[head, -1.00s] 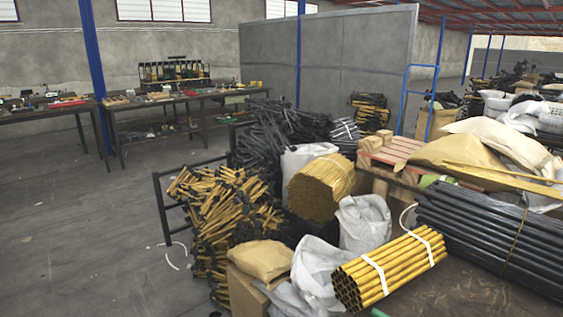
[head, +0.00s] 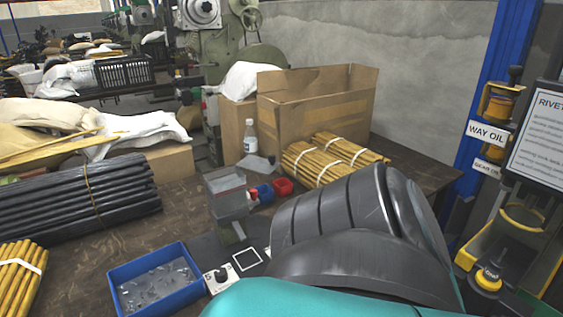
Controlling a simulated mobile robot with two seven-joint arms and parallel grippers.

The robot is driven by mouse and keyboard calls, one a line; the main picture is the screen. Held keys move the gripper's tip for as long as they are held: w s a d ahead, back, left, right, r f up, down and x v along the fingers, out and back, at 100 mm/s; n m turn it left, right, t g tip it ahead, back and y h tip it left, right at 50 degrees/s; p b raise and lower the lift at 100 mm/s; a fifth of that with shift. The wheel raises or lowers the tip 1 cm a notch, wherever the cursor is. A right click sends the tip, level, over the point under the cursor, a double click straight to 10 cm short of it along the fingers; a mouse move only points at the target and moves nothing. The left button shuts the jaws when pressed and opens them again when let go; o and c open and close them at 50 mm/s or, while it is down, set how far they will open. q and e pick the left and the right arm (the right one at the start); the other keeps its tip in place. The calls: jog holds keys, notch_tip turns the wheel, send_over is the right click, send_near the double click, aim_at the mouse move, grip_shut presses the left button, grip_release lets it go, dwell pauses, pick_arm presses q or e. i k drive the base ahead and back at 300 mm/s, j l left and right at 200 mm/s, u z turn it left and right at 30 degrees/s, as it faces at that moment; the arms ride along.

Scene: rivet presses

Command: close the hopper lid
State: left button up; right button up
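A small grey box-shaped hopper (head: 228,198) stands on the brown workbench, left of the middle in the head view. Its top looks open, with a paler inside showing. A flat grey piece (head: 260,166) shows just behind and to its right; I cannot tell whether it is the lid. A large dark grey and teal arm link of mine fills the lower middle and right, in front of the bench and close to the hopper's right side. Neither of my grippers shows in the head view.
A blue tray (head: 155,283) with small metal parts lies front left of the hopper. Red and blue bins (head: 282,187) sit to its right. A white bottle (head: 250,138), cardboard box (head: 318,108) and yellow tube bundles (head: 325,160) stand behind. Black tubes (head: 75,200) lie left.

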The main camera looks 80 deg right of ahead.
aim_at(259, 164)
jog(key=z, duration=2.25)
